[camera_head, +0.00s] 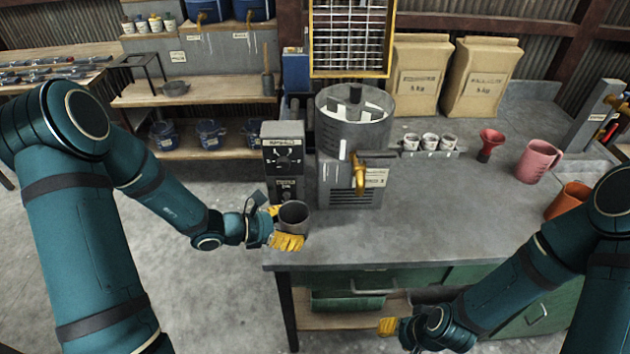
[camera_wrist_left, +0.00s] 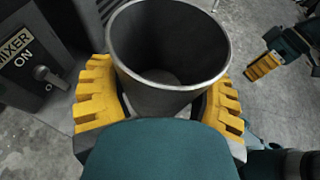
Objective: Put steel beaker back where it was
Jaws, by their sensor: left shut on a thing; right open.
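The steel beaker (camera_head: 293,214) is a grey open-topped cup at the left front corner of the workbench (camera_head: 430,220), in front of the control box. My left gripper (camera_head: 288,228) is shut on it, with yellow fingers on both sides of its wall. In the left wrist view the beaker (camera_wrist_left: 168,60) stands between the yellow fingers (camera_wrist_left: 165,112) and looks empty inside. I cannot tell whether its base touches the bench. My right gripper (camera_head: 388,326) is low in front of the bench, away from the beaker, open and empty.
The mixer control box (camera_head: 284,160) and the grey mixer (camera_head: 350,150) with a yellow tap stand just behind the beaker. Small cups (camera_head: 430,141), a red funnel (camera_head: 490,143), a pink jug (camera_head: 537,162) and an orange cup (camera_head: 567,200) are to the right. The bench middle is clear.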

